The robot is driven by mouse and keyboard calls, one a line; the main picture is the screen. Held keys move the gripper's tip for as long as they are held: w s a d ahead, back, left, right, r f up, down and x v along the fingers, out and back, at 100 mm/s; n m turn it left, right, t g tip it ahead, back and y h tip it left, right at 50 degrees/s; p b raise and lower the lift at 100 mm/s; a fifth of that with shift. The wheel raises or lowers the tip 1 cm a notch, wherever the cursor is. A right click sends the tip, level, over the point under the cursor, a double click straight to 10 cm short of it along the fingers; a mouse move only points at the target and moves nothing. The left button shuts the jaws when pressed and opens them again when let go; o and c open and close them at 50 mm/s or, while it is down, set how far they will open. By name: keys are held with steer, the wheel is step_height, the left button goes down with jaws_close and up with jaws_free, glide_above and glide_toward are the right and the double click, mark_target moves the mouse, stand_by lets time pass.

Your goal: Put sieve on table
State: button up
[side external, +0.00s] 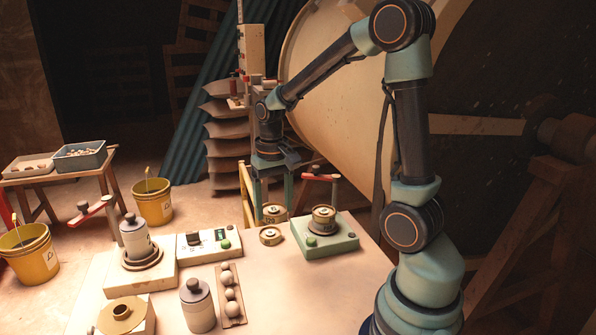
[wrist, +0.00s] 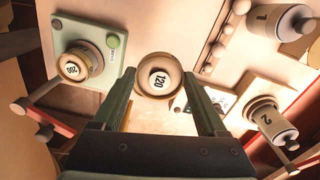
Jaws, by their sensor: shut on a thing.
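My gripper (side external: 273,210) reaches down at the back edge of the table (side external: 262,290). It is shut on a round tan sieve (side external: 274,214), with one finger on each side. In the wrist view the gripper (wrist: 160,88) holds this sieve, and its white label reads 120 (wrist: 159,79). The sieve hangs upright at or just above the table; I cannot tell if it touches. Another sieve, labelled 200 (wrist: 73,68), sits on the green shaker (side external: 334,243) to the right.
A switch box (side external: 207,243) and a stand with a grey-capped bottle (side external: 134,236) are on the left of the table. Another capped bottle (side external: 197,306), a rack of balls (side external: 231,292) and a box with a brass ring (side external: 122,311) are in front. Bare tabletop lies front right.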

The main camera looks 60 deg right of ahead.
mark_target(277, 265)
step_height(277, 265, down, 14)
steer(key=shift+f, duration=0.1)
stand_by(0.4)
steer(key=shift+f, duration=0.1)
steer(key=o, duration=1.4)
step_height(277, 265, up, 12)
steer(key=shift+r, duration=0.2)
steer(key=shift+s+a+r+n+t, duration=0.9)
steer(key=shift+a+r+n, duration=0.25)
steer(key=shift+a+r, duration=0.85)
steer(key=shift+s+a+r+n+t, duration=0.9)
steer(key=shift+a+r+n, duration=0.2)
steer(key=shift+a+r, duration=0.9)
steer(key=shift+s+a+r+n+t, duration=0.8)
steer(key=shift+a+r+n+t, duration=0.3)
steer(key=shift+a+r, duration=0.85)
